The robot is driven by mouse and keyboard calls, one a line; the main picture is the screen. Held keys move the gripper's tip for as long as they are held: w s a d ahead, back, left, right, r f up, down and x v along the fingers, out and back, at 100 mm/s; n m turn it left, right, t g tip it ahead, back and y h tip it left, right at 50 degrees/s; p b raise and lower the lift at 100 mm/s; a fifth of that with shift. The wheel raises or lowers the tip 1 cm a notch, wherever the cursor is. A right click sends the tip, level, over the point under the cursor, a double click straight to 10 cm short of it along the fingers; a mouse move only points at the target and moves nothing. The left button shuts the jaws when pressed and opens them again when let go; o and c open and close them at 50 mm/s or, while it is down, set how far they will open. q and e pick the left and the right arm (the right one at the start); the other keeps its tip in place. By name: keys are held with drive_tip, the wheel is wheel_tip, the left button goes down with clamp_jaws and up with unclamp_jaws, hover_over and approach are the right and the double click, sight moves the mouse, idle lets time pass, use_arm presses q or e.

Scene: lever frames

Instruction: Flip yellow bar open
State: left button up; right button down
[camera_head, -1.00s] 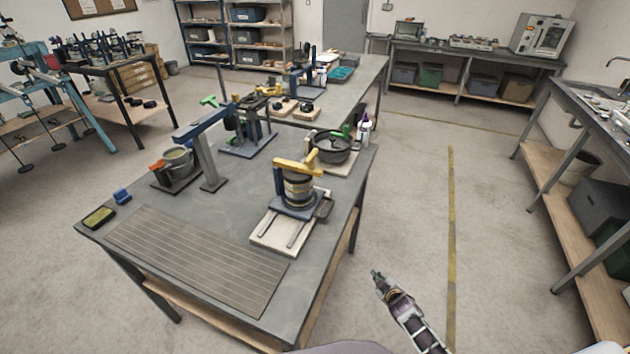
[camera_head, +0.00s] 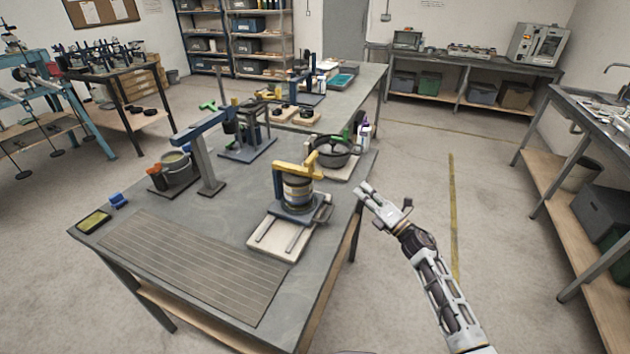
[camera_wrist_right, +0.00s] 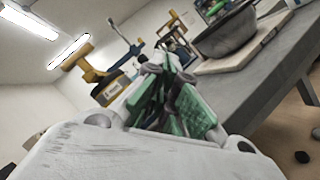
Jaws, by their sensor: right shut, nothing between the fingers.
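The yellow bar (camera_head: 298,168) lies across the top of a press-like fixture at the right side of the table. Below it is a dark and tan round container (camera_head: 298,190) on a blue base, on a pale board (camera_head: 277,238). In the right wrist view the yellow bar (camera_wrist_right: 90,72) is at the upper left, beyond the fingers. My right gripper (camera_head: 364,192) is just off the table's right edge, to the right of the fixture and apart from it. Its green-padded fingers (camera_wrist_right: 172,100) are shut and empty. My left gripper is not in view.
A black pan (camera_head: 333,152) stands behind the fixture, with a white and purple bottle (camera_head: 364,132) beside it. A blue-grey stand (camera_head: 205,160) and a grey pot (camera_head: 178,168) are to the left. A slatted mat (camera_head: 195,260) covers the near table. Floor at right is clear.

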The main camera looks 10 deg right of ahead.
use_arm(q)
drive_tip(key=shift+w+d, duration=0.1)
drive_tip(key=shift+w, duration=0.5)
use_arm(e)
drive_tip(key=s+a+r+n+g+y, duration=0.6)
drive_tip(key=a+n+g+y, duration=0.1)
drive_tip(key=n, duration=1)
drive_tip(key=shift+s+a+r, duration=0.2)
drive_tip(key=shift+s+a, duration=0.2)
drive_tip(key=shift+a, duration=0.05)
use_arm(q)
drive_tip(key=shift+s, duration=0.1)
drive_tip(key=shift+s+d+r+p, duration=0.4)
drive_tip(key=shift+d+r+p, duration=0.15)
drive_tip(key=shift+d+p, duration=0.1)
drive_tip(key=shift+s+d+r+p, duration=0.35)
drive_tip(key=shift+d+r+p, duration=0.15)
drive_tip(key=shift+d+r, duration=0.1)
use_arm(e)
drive_tip(key=x, duration=1)
